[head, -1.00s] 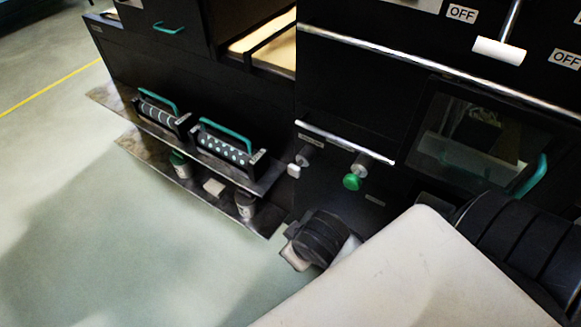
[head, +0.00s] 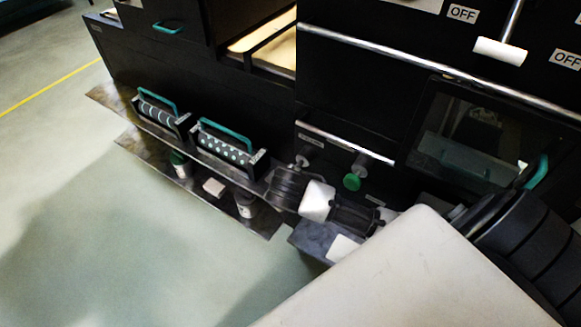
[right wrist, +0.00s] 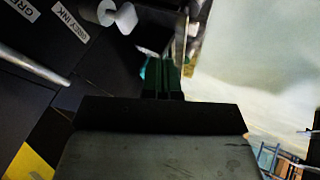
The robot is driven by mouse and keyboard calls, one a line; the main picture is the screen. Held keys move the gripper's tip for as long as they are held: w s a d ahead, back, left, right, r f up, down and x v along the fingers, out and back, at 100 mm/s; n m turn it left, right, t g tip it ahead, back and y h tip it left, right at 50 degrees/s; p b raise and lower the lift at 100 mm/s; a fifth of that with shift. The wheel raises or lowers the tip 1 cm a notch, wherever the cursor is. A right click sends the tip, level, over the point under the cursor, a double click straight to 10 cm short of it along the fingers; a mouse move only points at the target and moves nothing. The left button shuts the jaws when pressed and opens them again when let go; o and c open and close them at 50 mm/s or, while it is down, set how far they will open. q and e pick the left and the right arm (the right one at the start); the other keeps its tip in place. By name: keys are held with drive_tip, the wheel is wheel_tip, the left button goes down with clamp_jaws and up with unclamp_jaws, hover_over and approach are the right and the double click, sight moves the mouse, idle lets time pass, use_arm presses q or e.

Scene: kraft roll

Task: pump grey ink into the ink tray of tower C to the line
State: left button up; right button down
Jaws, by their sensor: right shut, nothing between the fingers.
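The grey ink pump shows in the right wrist view as a pale knob (right wrist: 125,17) on a metal stem, with a GREY INK label (right wrist: 70,22) beside it. In the head view this knob (head: 302,161) is just above my right wrist, and the wrist partly covers it. A green knob (head: 352,182) sits to its right on the black front. My right gripper (right wrist: 168,68) is shut and empty, apart from the pale knob in the wrist view. Its fingers cannot be made out in the head view. My left gripper is not in view. I cannot identify tower C's ink tray or its line.
Two rollers with teal handles, one striped (head: 160,112) and one dotted (head: 225,148), rest on a shelf at left. Ink cans (head: 245,205) stand below. A dark window (head: 465,135) and a metal rail (head: 345,144) are on the machine. The floor at left is clear.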

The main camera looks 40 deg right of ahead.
sight(298, 167)
drive_tip(key=shift+f, duration=0.1)
drive_tip(key=w+d+f, duration=0.6)
drive_tip(key=f, duration=0.2)
drive_tip(key=shift+w+d, duration=0.35)
drive_tip(key=shift+w, duration=0.05)
drive_tip(key=shift+w+d+r+p, duration=0.15)
drive_tip(key=shift+w+d, duration=0.25)
drive_tip(key=shift+d, duration=0.45)
drive_tip(key=shift+w+d+p, duration=0.2)
drive_tip(key=shift+w+d, duration=0.15)
drive_tip(key=shift+d, duration=0.5)
drive_tip(key=shift+r, duration=0.1)
